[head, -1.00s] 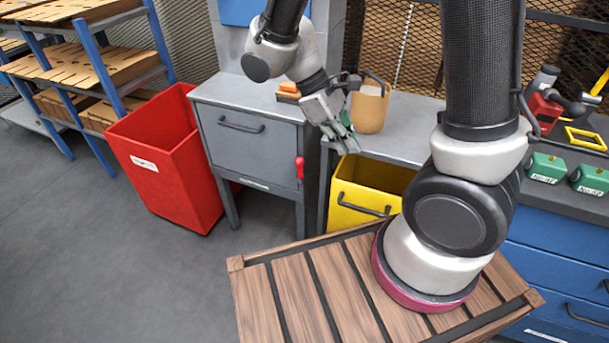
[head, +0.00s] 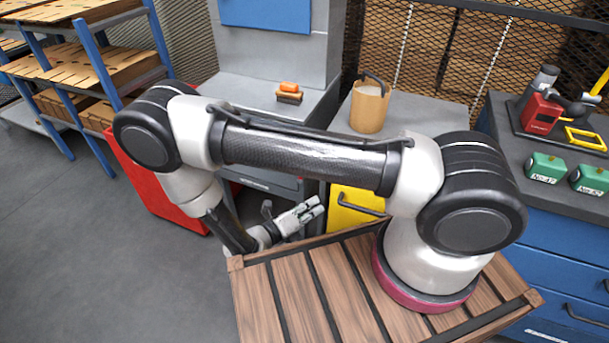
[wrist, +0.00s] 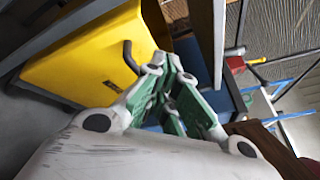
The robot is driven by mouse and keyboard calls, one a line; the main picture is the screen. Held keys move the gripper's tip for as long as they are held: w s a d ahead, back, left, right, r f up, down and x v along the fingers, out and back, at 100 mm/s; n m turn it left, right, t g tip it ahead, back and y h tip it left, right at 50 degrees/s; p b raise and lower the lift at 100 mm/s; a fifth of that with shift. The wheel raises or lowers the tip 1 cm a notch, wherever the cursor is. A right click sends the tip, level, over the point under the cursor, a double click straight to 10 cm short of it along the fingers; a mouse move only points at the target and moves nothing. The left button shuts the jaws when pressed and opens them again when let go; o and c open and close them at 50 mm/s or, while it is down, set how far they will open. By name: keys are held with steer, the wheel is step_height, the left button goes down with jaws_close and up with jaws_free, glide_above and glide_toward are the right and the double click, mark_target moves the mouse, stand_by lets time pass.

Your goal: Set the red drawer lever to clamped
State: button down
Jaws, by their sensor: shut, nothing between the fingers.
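The red drawer lever does not show in either view now; my arm covers the drawer front in the head view. The grey drawer cabinet (head: 262,98) shows its top and a small lower strip of its front. My gripper (head: 316,207) is low in front of the cabinet, beside the yellow bin and above the wooden deck's edge. Its fingers point right and are shut with nothing between them. In the wrist view, the green and white fingers of my gripper (wrist: 172,64) come together close to the yellow bin (wrist: 75,62).
The yellow bin (head: 345,215) with a dark handle stands right of the cabinet. A red bin (head: 140,182) stands left. An orange-topped brush (head: 289,92) lies on the cabinet, and a tan bucket (head: 369,106) stands on the neighbouring grey top. Grey floor at left is open.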

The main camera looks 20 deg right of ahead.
steer(key=w+a+n+t+y, duration=0.1)
steer(key=w+a+n+t, duration=0.2)
steer(key=n, duration=0.3)
steer(key=shift+w+a+f+n+t+y, duration=0.3)
steer(key=shift+w+a+f+t, duration=0.15)
steer(key=shift+w+a, duration=0.4)
steer(key=w+d, duration=0.6)
steer(key=w, duration=0.3)
steer(key=shift+w+d+r, duration=0.2)
steer(key=shift+d, duration=0.15)
steer(key=shift+a, duration=0.1)
steer(key=shift+w+a, duration=0.1)
steer(key=shift+w, duration=0.05)
